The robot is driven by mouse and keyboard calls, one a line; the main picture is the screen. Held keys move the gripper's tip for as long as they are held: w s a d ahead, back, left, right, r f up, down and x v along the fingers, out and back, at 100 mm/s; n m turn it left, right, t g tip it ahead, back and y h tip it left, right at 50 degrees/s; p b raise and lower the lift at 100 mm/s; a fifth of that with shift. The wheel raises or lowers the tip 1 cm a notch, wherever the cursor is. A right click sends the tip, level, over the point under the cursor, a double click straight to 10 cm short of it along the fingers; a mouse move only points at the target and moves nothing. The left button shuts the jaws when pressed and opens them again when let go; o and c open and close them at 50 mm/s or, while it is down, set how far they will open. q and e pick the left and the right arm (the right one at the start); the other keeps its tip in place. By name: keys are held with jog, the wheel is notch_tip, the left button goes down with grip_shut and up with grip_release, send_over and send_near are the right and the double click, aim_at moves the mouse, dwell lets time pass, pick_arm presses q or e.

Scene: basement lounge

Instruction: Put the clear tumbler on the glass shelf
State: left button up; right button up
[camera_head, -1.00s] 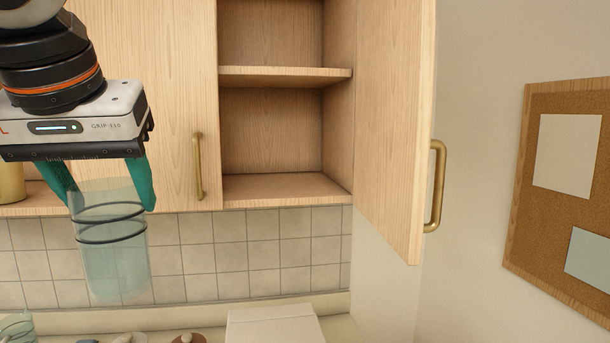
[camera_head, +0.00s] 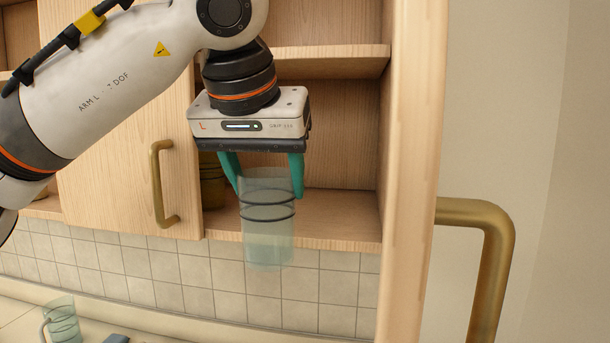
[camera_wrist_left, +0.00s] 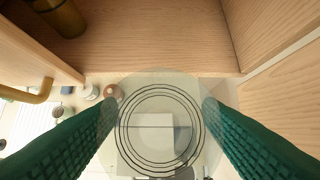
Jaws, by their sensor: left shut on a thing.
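My left gripper (camera_head: 263,182) is shut on the clear tumbler (camera_head: 268,232), a tall see-through greenish glass with dark rings. Its teal fingers hold the upper part of the tumbler, which is upright. In the head view the tumbler overlaps the front edge of the open cabinet's bottom board (camera_head: 340,212); its base shows below that edge. In the left wrist view the tumbler (camera_wrist_left: 160,118) shows from above between the fingers, with the cabinet board (camera_wrist_left: 160,40) beyond it. I see no shelf made of glass; the cabinet's shelves are wooden. My right gripper is not in view.
A brass-coloured jar (camera_head: 213,190) stands inside the cabinet at the left. The open door (camera_head: 413,170) with its large handle (camera_head: 490,225) is close at the right. A glass mug (camera_head: 62,322) is on the counter below.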

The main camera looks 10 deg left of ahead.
pick_arm(q)
jog(key=w+p, duration=0.8)
jog(key=w, duration=0.7)
jog(key=shift+w+d, duration=0.15)
jog(key=shift+w, duration=0.1)
jog(key=shift+f, duration=0.15)
jog(key=shift+f, duration=0.1)
jog(key=o, duration=1.4)
jog(key=shift+f, duration=0.1)
